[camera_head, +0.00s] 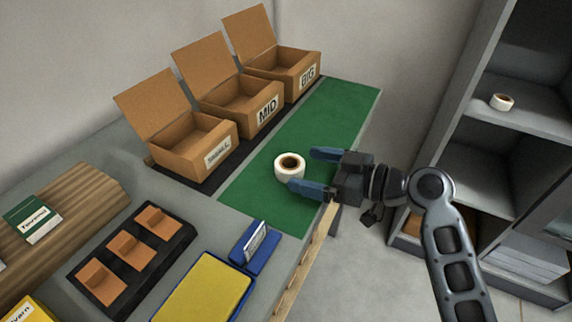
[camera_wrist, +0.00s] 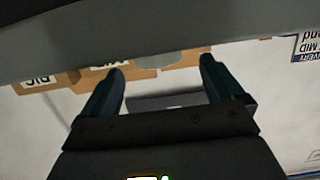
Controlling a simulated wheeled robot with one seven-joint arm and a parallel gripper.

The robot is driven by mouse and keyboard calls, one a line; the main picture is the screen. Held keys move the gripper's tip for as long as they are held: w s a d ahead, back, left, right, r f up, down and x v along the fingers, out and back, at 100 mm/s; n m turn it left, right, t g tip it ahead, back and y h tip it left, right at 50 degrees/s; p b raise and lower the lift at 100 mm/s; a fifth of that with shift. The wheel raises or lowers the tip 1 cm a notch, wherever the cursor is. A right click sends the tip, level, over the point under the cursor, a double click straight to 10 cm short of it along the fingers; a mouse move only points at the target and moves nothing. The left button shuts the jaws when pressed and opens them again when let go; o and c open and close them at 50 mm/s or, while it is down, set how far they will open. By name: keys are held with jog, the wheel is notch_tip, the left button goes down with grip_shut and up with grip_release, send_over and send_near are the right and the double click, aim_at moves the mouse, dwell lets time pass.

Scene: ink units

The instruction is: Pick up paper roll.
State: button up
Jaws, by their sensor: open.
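A white paper roll (camera_head: 281,175) with a brown core lies flat on the green mat (camera_head: 345,100), hole facing up. My gripper (camera_head: 304,169) is just to its right, with the two blue fingers spread. The far fingertip is up and right of the roll, and the near fingertip is at its lower right. The gap between the fingers faces the roll, and nothing is held. In the wrist view my gripper (camera_wrist: 162,68) is also open; a pale rounded shape lies beyond the fingertips, but I cannot tell whether it is the roll. A second white roll (camera_head: 502,103) lies on a shelf.
Open cardboard boxes labelled MID (camera_head: 266,112) and BIG (camera_head: 308,78), plus a smaller one (camera_head: 217,155), line the back. A black tray (camera_head: 96,258) with brown blocks and a yellow-topped blue pad (camera_head: 205,290) lie nearer. A grey shelf unit (camera_head: 470,180) stands right.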

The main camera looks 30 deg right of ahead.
aim_at(282, 162)
jog(key=shift+p+x, duration=0.55)
jog(key=shift+x, duration=2.2)
jog(key=shift+d, duration=0.1)
jog(key=shift+c, duration=0.3)
jog(key=c, duration=1)
